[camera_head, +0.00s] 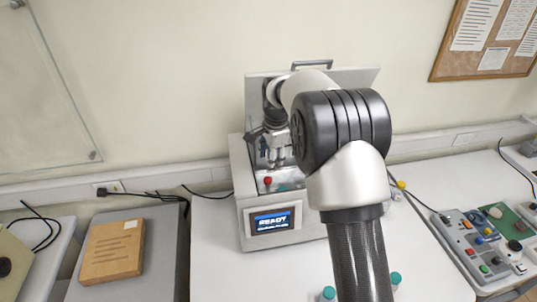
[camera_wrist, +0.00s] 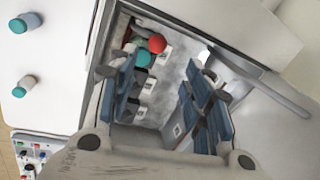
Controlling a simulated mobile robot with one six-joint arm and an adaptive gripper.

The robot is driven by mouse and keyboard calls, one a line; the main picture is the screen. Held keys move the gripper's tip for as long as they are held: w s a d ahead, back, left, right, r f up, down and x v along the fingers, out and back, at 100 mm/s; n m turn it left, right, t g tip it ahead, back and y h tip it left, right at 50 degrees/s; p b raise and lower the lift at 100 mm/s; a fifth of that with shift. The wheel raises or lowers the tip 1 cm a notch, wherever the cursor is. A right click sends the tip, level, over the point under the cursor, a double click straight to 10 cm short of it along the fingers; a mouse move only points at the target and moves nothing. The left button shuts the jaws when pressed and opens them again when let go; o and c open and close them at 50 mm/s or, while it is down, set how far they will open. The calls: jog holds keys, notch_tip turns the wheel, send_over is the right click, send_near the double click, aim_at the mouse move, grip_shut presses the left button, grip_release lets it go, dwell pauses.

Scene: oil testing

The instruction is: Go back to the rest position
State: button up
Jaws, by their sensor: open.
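My gripper (camera_head: 272,158) is over the open chamber of a white testing machine (camera_head: 238,195). In the wrist view its blue finger pads (camera_wrist: 163,100) are spread apart with no object held between them. The machine's lid (camera_head: 350,76) is raised, and its screen (camera_head: 271,220) reads READY. In the wrist view, a red round cap (camera_wrist: 157,43) and a teal cap (camera_wrist: 145,58) show in the chamber close to one finger. The red cap also shows in the head view (camera_head: 267,181). My arm hides the machine's right part.
Teal-capped vials (camera_head: 327,294) (camera_head: 396,280) stand on the white table in front. A control panel (camera_head: 475,243) with buttons is at right. The table's left front is clear.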

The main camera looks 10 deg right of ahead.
jog(key=shift+s, duration=0.1)
jog(key=s+r+n+t+b, duration=0.15)
jog(key=s+n+b, duration=0.65)
jog(key=s+b, duration=0.85)
jog(key=s+f+n+b, duration=0.3)
jog(key=s+f, duration=0.3)
jog(key=s, duration=0.6)
jog(key=s+f+n+b, duration=0.4)
jog(key=s+f, duration=0.3)
jog(key=s, duration=0.5)
jog(key=shift+s+f+n+t+b, duration=0.15)
jog(key=shift+s+n+t+b, duration=0.15)
jog(key=shift+s+n+t, duration=0.15)
jog(key=shift+w+a, duration=0.1)
jog(key=shift+c, duration=0.3)
